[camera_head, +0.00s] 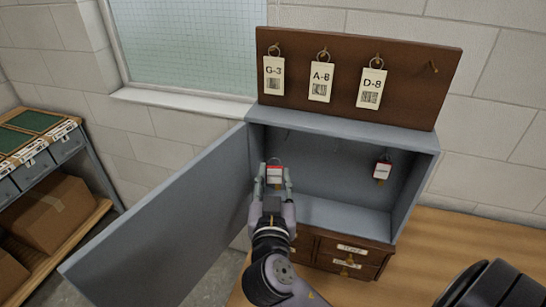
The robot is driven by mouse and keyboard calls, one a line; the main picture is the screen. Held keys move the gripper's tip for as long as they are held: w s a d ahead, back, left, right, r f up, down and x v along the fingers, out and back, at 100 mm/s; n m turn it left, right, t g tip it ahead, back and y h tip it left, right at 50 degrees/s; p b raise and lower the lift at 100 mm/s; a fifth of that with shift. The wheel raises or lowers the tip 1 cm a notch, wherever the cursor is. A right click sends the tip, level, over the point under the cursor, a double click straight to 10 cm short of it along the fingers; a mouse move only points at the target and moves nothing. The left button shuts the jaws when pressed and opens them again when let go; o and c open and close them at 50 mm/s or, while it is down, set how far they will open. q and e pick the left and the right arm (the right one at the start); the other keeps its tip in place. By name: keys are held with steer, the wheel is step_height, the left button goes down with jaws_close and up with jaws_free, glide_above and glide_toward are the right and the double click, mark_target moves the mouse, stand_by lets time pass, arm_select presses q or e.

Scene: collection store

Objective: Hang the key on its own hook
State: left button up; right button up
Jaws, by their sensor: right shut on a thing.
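My right gripper (275,184) reaches into the open grey key cabinet (345,124), near its left side. It is shut on a key with a red and white tag (275,172), whose ring shows just above the fingers. The key itself and any writing on the tag are hidden or too small to read. I cannot tell whether the ring touches a hook. A second red and white tag (382,170) hangs by a ring at the right of the cabinet's back wall. Small hooks on that wall are hard to make out. My left gripper is not in view.
The cabinet door (165,225) stands wide open to the left. On top, a brown board (395,55) bears tags G-3 (274,76), A-8 (321,82) and D-8 (371,88), plus a bare hook (431,67). Wooden drawers (340,255) sit below. A shelf with boxes (50,212) stands left.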

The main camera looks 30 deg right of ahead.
steer(key=shift+w+r, duration=0.1)
steer(key=shift+r, duration=0.25)
steer(key=shift+w+d, duration=0.25)
steer(key=shift+d, duration=0.15)
steer(key=shift+w+d+f+p, duration=0.1)
steer(key=shift+w+d+p, duration=0.2)
steer(key=shift+w+d, duration=0.1)
steer(key=w+d, duration=0.2)
steer(key=w+d+f+p, duration=0.1)
steer(key=w+d, duration=0.1)
steer(key=d, duration=0.1)
steer(key=shift+w+d, duration=0.15)
steer(key=shift+w, duration=0.05)
arm_select(q)
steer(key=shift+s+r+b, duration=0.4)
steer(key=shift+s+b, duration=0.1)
steer(key=shift+b, duration=0.05)
arm_select(e)
steer(key=shift+w+d+f, duration=0.15)
steer(key=shift+w+d, duration=0.15)
steer(key=o, duration=1)
